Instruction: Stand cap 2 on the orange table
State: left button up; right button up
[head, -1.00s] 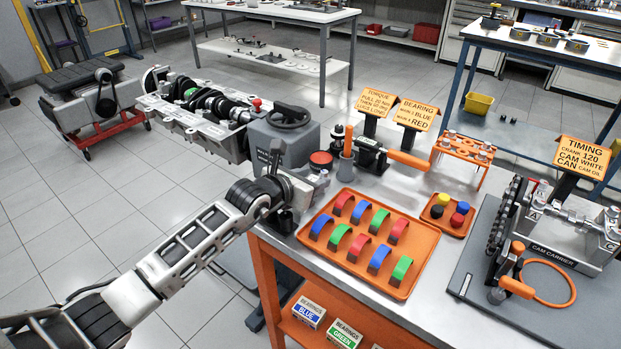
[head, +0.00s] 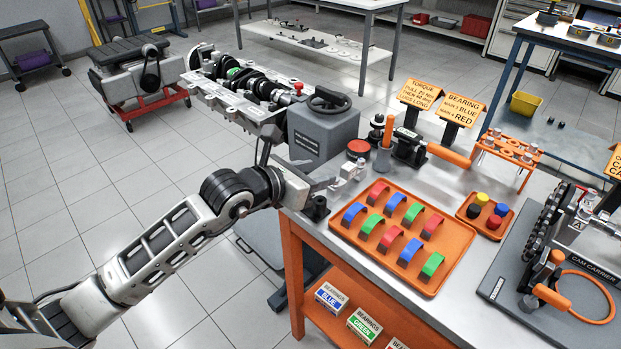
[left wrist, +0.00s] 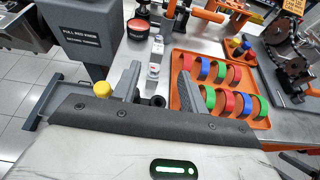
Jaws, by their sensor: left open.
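A small silver block (head: 350,170), which looks like a bearing cap, stands at the left end of the orange-framed table's metal top (head: 380,185), behind the bearing tray. No number on it is readable. In the left wrist view the block (left wrist: 154,62) shows upright, beyond and between my finger tips. My left gripper (head: 328,182) is open, low over the table's left edge. Its two fingers also show apart in the left wrist view (left wrist: 157,85). I cannot tell whether either finger touches the block. My right gripper is not in view.
The orange tray (head: 440,265) of coloured bearings lies just right of my gripper. A grey handwheel box (head: 322,132) stands behind it. A black round part (head: 316,208) sits at the table corner. An orange rack (head: 508,152) with silver parts stands farther right.

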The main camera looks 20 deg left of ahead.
pick_arm(q)
jog(key=s+d+n+t+h, duration=0.2)
jog(key=s+d+n+h, duration=0.5)
jog(key=n, duration=0.5)
jog(key=s+f+n+g+y, duration=0.2)
jog(key=s+f+n+y, duration=0.2)
jog(key=s+f+n, duration=0.3)
jog(key=s+f+n+g+y, duration=0.2)
jog(key=s+f+n+y, duration=0.2)
jog(key=n, duration=1.4)
jog(key=s+f, duration=0.3)
jog(key=f, duration=0.4)
jog(key=shift+s+a+f+n+g+y, duration=0.3)
jog(key=shift+f, duration=0.05)
